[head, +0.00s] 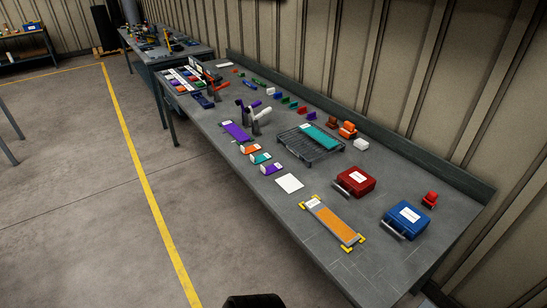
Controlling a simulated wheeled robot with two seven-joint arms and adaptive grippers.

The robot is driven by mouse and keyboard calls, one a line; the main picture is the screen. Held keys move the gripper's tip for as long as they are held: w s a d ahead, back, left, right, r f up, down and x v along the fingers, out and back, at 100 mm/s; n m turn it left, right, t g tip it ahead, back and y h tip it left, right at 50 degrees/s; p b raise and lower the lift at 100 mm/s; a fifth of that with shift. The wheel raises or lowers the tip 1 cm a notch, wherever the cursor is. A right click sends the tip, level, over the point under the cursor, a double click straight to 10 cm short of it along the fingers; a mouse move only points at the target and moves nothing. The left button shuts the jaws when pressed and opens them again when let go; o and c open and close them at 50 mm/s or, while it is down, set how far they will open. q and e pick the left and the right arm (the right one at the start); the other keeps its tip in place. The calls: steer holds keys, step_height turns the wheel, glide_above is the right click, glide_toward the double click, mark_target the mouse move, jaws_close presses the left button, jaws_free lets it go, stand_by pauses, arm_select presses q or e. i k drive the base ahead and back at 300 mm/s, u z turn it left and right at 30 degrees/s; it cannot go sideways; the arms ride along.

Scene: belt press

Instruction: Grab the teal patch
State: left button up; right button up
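A flat teal strip with a white label at one end, which looks like the teal patch (321,138), lies on a dark wire rack (295,152) on the long grey workbench. A smaller teal-and-white piece (262,158) lies nearer the bench's front edge, between an orange one (251,149) and a purple one (272,169). Neither of my grippers shows in the head view. A black shape at the bottom edge is part of me, and I cannot tell which part.
Right of the rack are a red case (355,182), a blue case (407,219) and an orange panel (335,223) with yellow corners. A white square (289,184) lies in front of the rack. Orange blocks (347,130) stand behind it. The floor before the bench (110,220) is clear.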

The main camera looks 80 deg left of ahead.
mark_target(264, 156)
steer(key=u, duration=4.2)
steer(key=k, duration=0.2)
steer(key=z, duration=0.1)
